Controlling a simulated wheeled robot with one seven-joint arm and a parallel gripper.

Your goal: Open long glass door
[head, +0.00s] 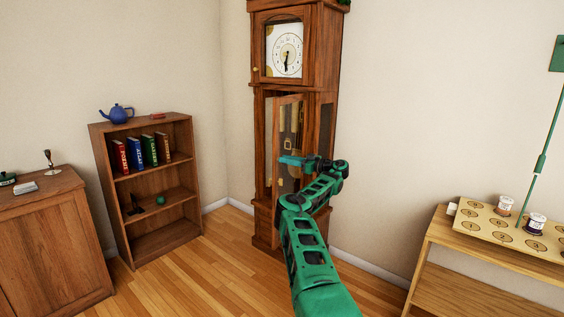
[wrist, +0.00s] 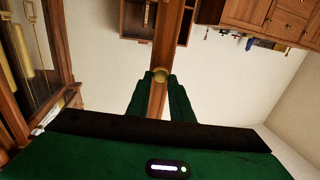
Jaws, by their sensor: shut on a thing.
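A tall wooden grandfather clock (head: 260,110) stands against the wall. Its long glass door (head: 276,135), with a narrow wooden frame, stands partly open, swung out from the case. My gripper (head: 290,161) also shows in the head view in front of the clock, where the arm hides the lower part of the door.
Brass weights (wrist: 18,62) hang inside the case. The upper clock door (head: 284,47) is shut. A bookcase (head: 150,190) and a cabinet (head: 50,240) stand left, a light wooden table (head: 450,240) right. The floor (head: 200,285) at front left is clear.

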